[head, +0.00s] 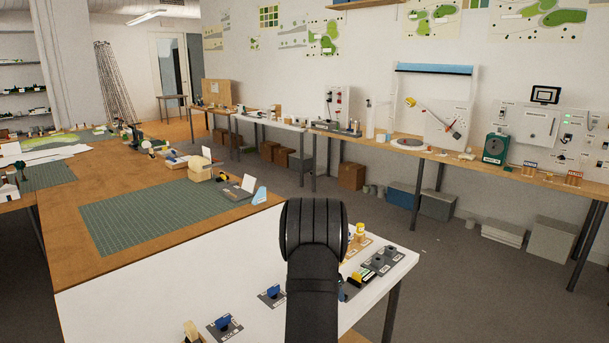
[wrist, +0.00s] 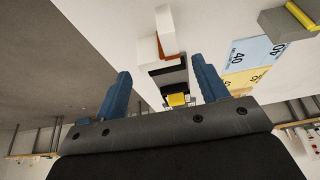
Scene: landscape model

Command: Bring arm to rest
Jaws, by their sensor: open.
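My gripper (wrist: 160,67) shows in the wrist view with its two blue fingers spread apart and nothing clasped between them. Beyond and between the fingers are a yellow block (wrist: 177,100) on a dark piece and a white block (wrist: 146,50) with an orange-brown edge. I cannot tell how far they are from the fingers. In the head view my black arm (head: 313,260) rises in front of the white table (head: 150,290); its fingers are hidden there.
Small labelled holders with blue pieces (head: 222,322) stand along the white table's front. Dark holders (head: 381,259) and a yellow-topped item (head: 360,230) are right of my arm. A green cutting mat (head: 130,225) lies behind left. A long bench (head: 460,165) lines the wall.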

